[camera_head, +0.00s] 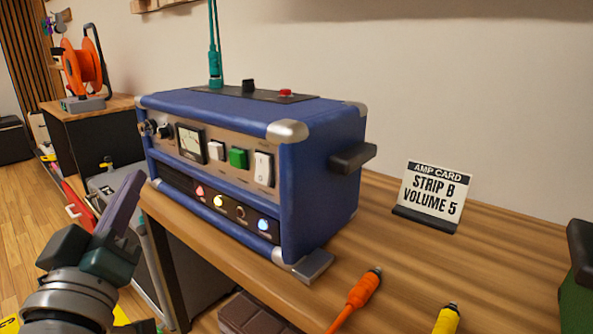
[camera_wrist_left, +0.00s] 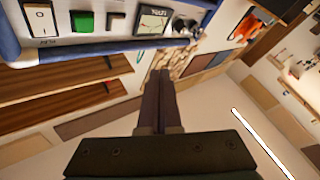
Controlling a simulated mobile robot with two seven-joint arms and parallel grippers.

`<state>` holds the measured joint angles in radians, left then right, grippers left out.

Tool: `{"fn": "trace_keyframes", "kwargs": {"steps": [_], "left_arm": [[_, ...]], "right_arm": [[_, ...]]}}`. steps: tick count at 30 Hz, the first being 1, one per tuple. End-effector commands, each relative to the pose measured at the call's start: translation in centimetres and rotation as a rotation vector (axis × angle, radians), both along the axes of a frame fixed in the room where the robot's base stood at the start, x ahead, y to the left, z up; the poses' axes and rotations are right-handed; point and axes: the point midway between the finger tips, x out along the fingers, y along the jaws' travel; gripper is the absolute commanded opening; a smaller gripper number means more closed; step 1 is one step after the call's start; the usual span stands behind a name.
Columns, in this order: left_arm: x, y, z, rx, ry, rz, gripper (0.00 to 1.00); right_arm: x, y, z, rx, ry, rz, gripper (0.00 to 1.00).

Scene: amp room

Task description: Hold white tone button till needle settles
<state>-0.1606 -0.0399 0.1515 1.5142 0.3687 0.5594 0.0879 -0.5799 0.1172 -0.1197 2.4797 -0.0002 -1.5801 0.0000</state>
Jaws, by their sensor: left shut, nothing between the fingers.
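The blue amp (camera_head: 320,160) stands on the wooden bench. Its front panel holds a white square button (camera_head: 216,150) between a needle meter (camera_head: 191,143) and a green button (camera_head: 238,158). The white button (camera_wrist_left: 115,22) and the meter (camera_wrist_left: 153,22) also show at the top of the left wrist view. The needle's exact position is too small to read. My left gripper (camera_head: 133,180) is shut and empty, in front of the amp at its left end. Its fingertips (camera_wrist_left: 162,76) point toward the panel and are apart from the white button. My right gripper is not in view.
A white rocker switch (camera_head: 263,168) sits right of the green button, and knobs (camera_head: 155,128) sit left of the meter. An orange plug (camera_head: 364,290) and a yellow plug (camera_head: 446,320) lie on the bench's front part.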

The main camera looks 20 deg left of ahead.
Motion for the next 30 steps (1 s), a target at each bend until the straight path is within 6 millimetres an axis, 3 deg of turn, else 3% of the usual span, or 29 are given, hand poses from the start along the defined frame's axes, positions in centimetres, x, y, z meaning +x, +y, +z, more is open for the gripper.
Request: {"fn": "trace_keyframes", "kwargs": {"steps": [14,30], "left_arm": [[0.6,-0.2,0.0,-0.001,-0.004,0.001,0.00],[6.9,-2.9,-0.2,-0.001,-0.003,0.001,0.00]], "right_arm": [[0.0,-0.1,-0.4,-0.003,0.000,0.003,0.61],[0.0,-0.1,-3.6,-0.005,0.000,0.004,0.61]]}}
